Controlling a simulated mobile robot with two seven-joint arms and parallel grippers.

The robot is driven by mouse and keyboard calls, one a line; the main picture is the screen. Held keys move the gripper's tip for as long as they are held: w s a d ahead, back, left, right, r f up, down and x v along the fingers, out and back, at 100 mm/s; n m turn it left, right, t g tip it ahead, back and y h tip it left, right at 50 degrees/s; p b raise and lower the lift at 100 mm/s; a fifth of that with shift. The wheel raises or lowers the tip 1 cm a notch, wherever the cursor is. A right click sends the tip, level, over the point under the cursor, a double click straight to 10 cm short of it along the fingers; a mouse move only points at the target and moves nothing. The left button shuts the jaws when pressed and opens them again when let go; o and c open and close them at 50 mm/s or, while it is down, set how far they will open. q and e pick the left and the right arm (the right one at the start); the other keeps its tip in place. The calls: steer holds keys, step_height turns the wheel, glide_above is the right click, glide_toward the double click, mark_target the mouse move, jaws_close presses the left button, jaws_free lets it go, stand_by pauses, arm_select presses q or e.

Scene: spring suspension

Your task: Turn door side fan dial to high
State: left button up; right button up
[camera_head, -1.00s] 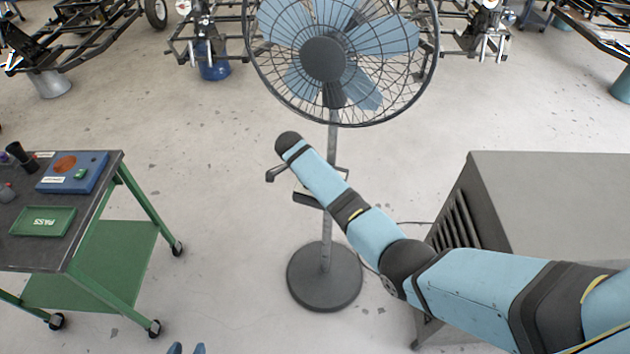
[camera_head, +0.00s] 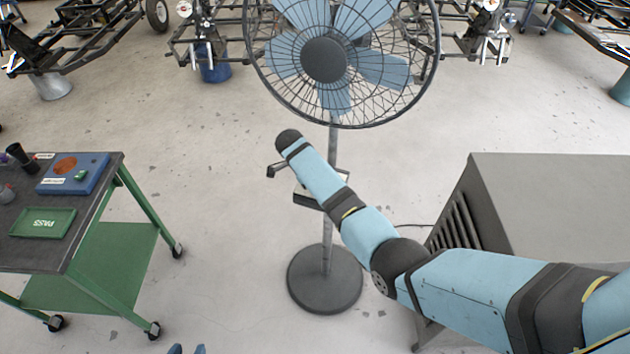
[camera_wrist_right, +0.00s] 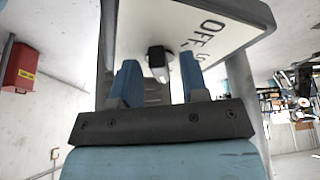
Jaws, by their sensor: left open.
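The fan (camera_head: 323,60) stands mid-view on a grey pole with a round dark base (camera_head: 325,280). Its control box (camera_head: 308,198) is on the pole, partly hidden by my right arm. In the right wrist view, the box's pale panel (camera_wrist_right: 215,25) shows "OFF" and another label, partly cut off. The black dial (camera_wrist_right: 158,64) sits between the fingers of my right gripper (camera_wrist_right: 159,72), which are apart with a gap on each side. I cannot tell the dial's setting. My left gripper (camera_head: 187,349) is open at the bottom edge of the head view, far from the fan.
A green cart (camera_head: 95,265) with a blue box (camera_head: 73,173) and a green "PASS" tray (camera_head: 42,223) stands at left. A grey cabinet (camera_head: 550,195) stands at right. Vehicle frames (camera_head: 90,40) line the back. Clear floor lies between cart and fan.

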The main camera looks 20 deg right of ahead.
steer(key=b+v, duration=0.1)
steer(key=v, duration=1.2)
steer(key=shift+r+b, duration=0.4)
steer(key=shift+a+f, duration=0.1)
